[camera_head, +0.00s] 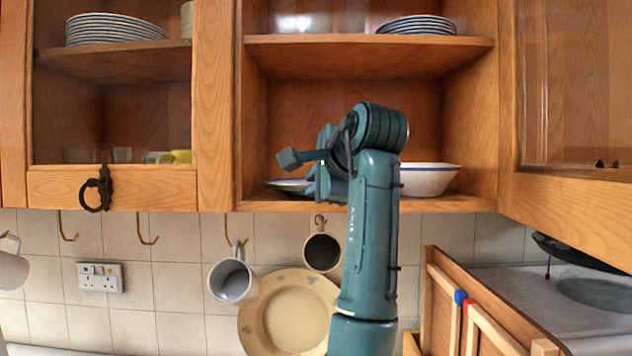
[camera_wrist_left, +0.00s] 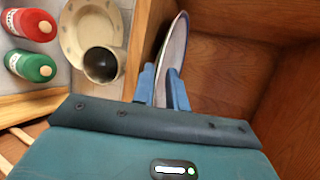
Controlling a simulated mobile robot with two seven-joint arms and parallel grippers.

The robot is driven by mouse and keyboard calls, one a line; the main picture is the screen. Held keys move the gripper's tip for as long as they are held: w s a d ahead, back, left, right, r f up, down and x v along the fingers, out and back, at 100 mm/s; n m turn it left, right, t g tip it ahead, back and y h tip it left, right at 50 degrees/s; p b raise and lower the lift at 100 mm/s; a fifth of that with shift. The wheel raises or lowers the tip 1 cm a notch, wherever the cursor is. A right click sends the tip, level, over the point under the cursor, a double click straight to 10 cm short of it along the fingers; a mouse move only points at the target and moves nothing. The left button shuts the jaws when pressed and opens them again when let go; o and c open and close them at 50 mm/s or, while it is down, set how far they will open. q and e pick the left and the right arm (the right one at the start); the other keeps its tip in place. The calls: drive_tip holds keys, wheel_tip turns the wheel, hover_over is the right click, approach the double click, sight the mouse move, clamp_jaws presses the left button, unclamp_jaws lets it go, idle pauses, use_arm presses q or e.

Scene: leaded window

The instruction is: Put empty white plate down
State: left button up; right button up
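The white plate (camera_head: 288,186) has a blue rim and shows low in the open cupboard, left of my left arm, at the lower shelf (camera_head: 470,205). In the left wrist view the plate (camera_wrist_left: 173,48) is seen nearly edge-on between the two blue fingers of my left gripper (camera_wrist_left: 163,92), which is shut on its rim. In the head view the gripper (camera_head: 312,183) is mostly hidden behind my own arm. I cannot tell whether the plate touches the shelf. My right gripper is in neither view.
A white blue-rimmed bowl (camera_head: 428,180) stands right of my arm on the same shelf. Stacked plates (camera_head: 417,25) are on the shelf above. A mug (camera_head: 233,280), a dark-mouthed mug (camera_head: 322,252) and a cream plate (camera_head: 290,315) are below the cupboard. An open glazed door (camera_head: 575,90) borders the right.

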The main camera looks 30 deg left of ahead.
use_arm(q)
drive_tip(key=shift+o, duration=1)
drive_tip(key=b+v, duration=0.2)
drive_tip(key=v, duration=1)
drive_tip(key=shift+r+b, duration=0.15)
drive_tip(key=shift+b, duration=0.2)
